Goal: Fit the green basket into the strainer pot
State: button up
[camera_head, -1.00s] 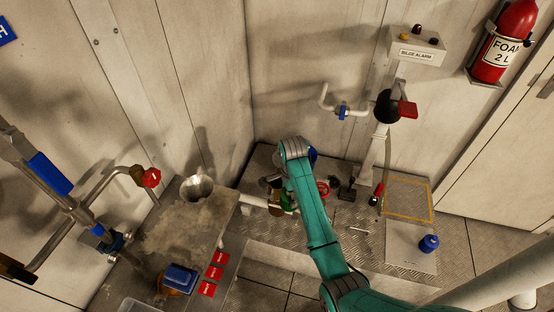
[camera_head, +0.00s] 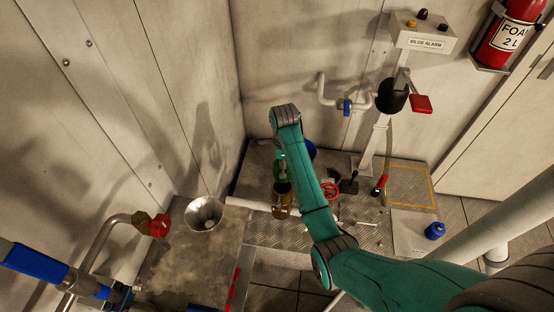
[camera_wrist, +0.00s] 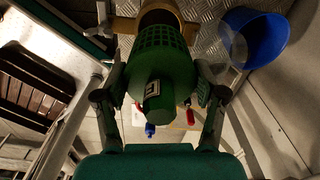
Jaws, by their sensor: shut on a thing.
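My gripper (camera_wrist: 160,95) is shut on the green basket (camera_wrist: 160,58), which has a perforated mesh wall and a thick grip with a small label towards me. The brass strainer pot (camera_wrist: 179,22) lies just beyond the basket in the wrist view, its dark mouth partly showing. The basket overlaps the near side of the pot; I cannot tell whether they touch. In the head view the brass pot (camera_head: 283,205) stands on the metal plate, with the green basket (camera_head: 281,172) just above it in the picture. My arm hides much of the gripper there.
A blue bucket (camera_wrist: 262,40) stands right of the pot, with a clear cylinder (camera_wrist: 234,48) beside it. A red handwheel (camera_head: 330,190) and a dark lever (camera_head: 349,184) are close to my arm. A metal funnel (camera_head: 203,213) sits on the left bench.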

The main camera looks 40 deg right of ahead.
dwell(0.3)
jog(key=shift+f, duration=2.9)
jog(key=shift+f, duration=2.85)
jog(key=o, duration=1)
jog(key=shift+o, duration=0.2)
notch_tip(320, 180, up, 11)
jog(key=shift+f, duration=0.1)
jog(key=shift+r, duration=0.6)
